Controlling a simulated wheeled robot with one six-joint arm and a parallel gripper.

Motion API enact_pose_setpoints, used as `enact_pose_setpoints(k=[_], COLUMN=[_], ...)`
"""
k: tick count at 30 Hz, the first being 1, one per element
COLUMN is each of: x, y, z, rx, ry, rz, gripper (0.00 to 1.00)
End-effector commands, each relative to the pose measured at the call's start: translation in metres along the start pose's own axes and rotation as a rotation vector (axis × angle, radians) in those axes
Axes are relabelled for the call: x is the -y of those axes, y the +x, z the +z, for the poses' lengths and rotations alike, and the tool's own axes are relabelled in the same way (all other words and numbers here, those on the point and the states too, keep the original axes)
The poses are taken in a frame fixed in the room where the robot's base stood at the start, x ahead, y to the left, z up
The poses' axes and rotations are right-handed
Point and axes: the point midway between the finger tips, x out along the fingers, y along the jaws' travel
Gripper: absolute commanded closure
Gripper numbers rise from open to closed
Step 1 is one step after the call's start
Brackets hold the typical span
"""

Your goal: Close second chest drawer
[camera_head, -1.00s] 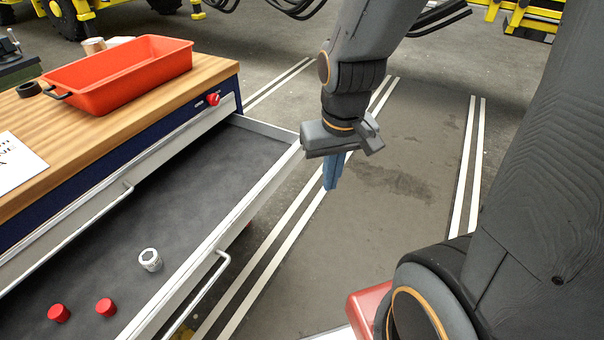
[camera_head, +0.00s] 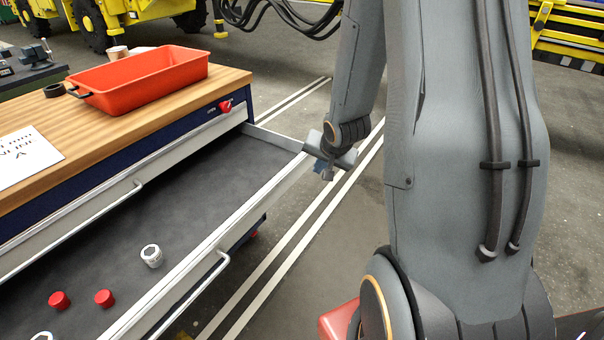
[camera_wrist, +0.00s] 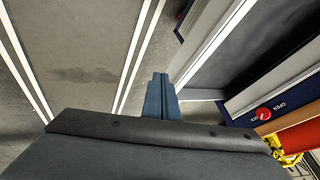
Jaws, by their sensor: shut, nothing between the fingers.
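The chest (camera_head: 236,121) stands at the left under a wooden top. Its drawer (camera_head: 215,190) is pulled far out, with a dark lining, white metal edges and a bar handle (camera_head: 212,282) on its front. A white nut-like part (camera_head: 151,256) and red caps (camera_head: 104,298) lie in it. My gripper (camera_head: 326,172) is at the far end of the drawer front, just right of its corner; I cannot tell if it touches. In the wrist view the blue fingers (camera_wrist: 161,97) are together and empty, beside the drawer's edge (camera_wrist: 208,50).
A second bar handle (camera_head: 85,225) shows on the face behind the open drawer. Floor with white lines is clear right of the chest. Yellow machines stand behind.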

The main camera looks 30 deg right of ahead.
Motion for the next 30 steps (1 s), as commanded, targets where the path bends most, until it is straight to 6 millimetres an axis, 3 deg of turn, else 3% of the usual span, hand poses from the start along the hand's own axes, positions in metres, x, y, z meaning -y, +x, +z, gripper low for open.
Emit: enact_pose_setpoints(k=[3, 11, 28, 30], x=[-0.007, -0.007, -0.003, 0.011], y=[0.017, 0.037, 0.122, 0.124], z=[-0.01, -0.013, -0.015, -0.018], rx=[-0.026, -0.033, -0.032, -0.034], ry=[0.08, 0.108, 0.106, 0.104], rz=[-0.036, -0.052, -0.05, -0.053], gripper=[1.0, 1.0, 1.0, 1.0])
